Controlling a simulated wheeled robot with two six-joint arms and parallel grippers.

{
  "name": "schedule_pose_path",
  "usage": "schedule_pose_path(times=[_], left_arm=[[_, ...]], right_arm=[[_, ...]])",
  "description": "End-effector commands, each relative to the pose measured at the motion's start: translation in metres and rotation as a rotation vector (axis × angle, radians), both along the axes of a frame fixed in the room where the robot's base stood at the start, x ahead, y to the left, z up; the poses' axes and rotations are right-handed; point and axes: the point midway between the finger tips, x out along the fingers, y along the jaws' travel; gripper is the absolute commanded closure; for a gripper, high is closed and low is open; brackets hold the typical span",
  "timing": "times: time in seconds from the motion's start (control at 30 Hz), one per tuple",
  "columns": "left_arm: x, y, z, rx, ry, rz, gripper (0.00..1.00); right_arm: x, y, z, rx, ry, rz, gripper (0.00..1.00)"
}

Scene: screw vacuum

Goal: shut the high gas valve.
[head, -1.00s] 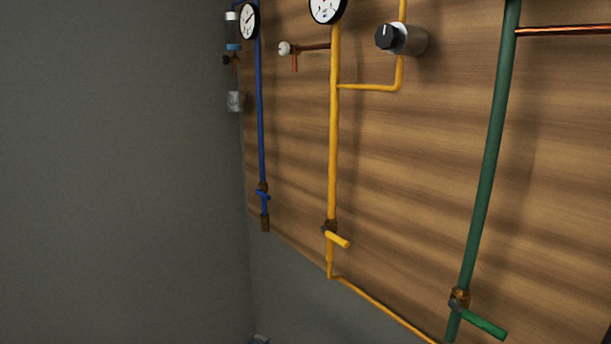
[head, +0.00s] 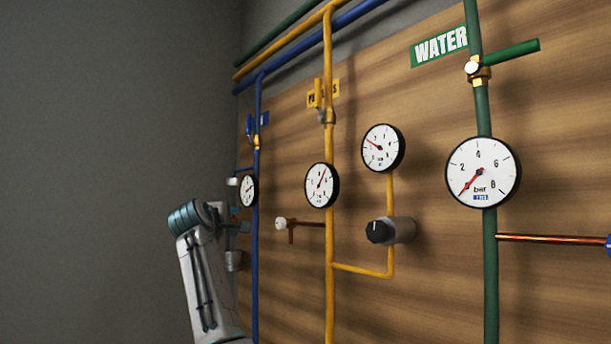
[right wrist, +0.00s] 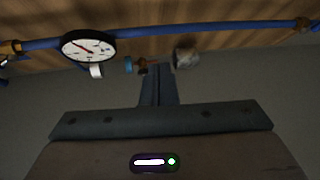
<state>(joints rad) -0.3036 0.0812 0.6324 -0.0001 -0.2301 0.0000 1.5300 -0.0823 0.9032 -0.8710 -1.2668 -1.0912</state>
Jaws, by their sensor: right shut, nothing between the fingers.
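The high gas valve (head: 327,116) sits high on the yellow gas pipe (head: 328,160), above a round gauge (head: 322,186). Its yellow handle (head: 318,93) points up, roughly along the pipe, in front of a yellow sign (head: 337,88) that is partly covered. My right gripper (head: 243,227) is at the lower left in the head view, beside the blue pipe, below and left of the valve and well apart from it. In the right wrist view its fingers (right wrist: 157,88) are together and empty. The valve is not in the wrist view. My left gripper is not in view.
The blue pipe (head: 257,200) has a small gauge (head: 248,191), also in the right wrist view (right wrist: 88,46), close to my right gripper. A second gas gauge (head: 383,148) and black knob (head: 376,231) stick out at right. The green water pipe (head: 489,260) stands farther right.

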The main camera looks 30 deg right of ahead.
Motion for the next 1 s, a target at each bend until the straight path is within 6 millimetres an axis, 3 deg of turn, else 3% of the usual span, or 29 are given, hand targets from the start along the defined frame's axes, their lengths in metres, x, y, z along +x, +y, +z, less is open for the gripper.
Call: schedule_pose_path(times=[0.03, 0.2, 0.3, 0.4, 0.5, 0.6, 1.0], left_arm=[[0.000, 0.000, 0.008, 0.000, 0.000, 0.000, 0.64], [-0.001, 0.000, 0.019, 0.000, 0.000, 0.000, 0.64], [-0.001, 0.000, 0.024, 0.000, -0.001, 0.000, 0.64], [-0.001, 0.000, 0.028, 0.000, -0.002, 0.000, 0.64], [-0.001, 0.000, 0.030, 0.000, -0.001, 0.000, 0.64], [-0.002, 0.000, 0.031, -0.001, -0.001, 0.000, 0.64], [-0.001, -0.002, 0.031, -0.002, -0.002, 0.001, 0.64]], right_arm=[[-0.019, 0.000, 0.051, -0.018, -0.028, -0.020, 1.00], [-0.091, -0.003, 0.178, -0.070, -0.085, -0.097, 1.00], [-0.134, -0.004, 0.235, -0.086, -0.112, -0.139, 1.00], [-0.170, -0.004, 0.276, -0.095, -0.130, -0.171, 1.00], [-0.196, -0.005, 0.302, -0.099, -0.143, -0.194, 1.00], [-0.211, -0.005, 0.315, -0.102, -0.150, -0.208, 1.00], [-0.215, -0.006, 0.319, -0.102, -0.151, -0.212, 1.00]])
